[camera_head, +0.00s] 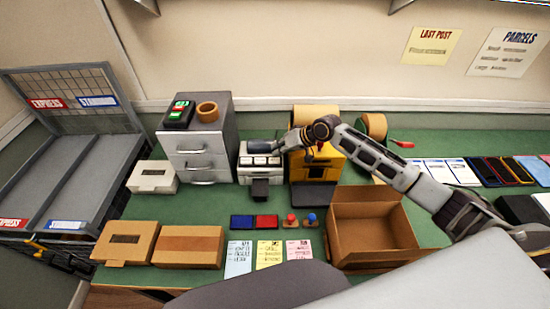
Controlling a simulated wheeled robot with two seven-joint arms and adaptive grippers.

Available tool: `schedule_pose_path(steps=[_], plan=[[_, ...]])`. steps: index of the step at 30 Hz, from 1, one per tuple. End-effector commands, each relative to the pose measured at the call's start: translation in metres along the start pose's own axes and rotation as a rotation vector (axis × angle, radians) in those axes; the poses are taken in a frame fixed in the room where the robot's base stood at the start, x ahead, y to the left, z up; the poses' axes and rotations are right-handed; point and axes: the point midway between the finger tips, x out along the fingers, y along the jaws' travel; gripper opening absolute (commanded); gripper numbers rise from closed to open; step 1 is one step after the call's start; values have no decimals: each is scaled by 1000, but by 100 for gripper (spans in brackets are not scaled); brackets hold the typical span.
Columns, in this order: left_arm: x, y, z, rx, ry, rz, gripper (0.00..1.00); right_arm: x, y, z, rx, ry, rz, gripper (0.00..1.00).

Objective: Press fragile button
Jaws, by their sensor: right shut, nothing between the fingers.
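A small white device (259,176) stands on the green table, between the grey drawer cabinet and a yellow machine. Several pale keys sit in a row on its top, and their labels are too small to read, so I cannot tell which is the fragile button. A dark piece sticks out at its front. My right gripper (254,147) is shut and empty. It reaches in from the right, over the yellow machine, with its fingertips at the back of the keys. I cannot tell whether it touches one. My left gripper is not in view.
The yellow machine (311,165) stands right under my right arm. An open cardboard box (372,224) is in front of it. The grey cabinet (197,139) is at left. Stamps, coloured pads and paper slips lie at the front; several phones (497,171) lie at right.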

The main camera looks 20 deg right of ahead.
Motion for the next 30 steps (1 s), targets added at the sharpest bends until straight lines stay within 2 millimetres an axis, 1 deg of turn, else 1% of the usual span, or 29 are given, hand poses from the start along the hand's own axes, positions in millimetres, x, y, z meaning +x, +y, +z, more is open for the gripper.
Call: schedule_pose_path(steps=[3, 10, 30], plan=[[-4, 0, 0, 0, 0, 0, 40, -7, -7, -6, -2, 4, -4, 0], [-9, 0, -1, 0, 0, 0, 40, -15, -14, -13, -3, 8, -6, 0], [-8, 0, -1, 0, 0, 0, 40, -16, -15, -14, -4, 10, -8, 0]])
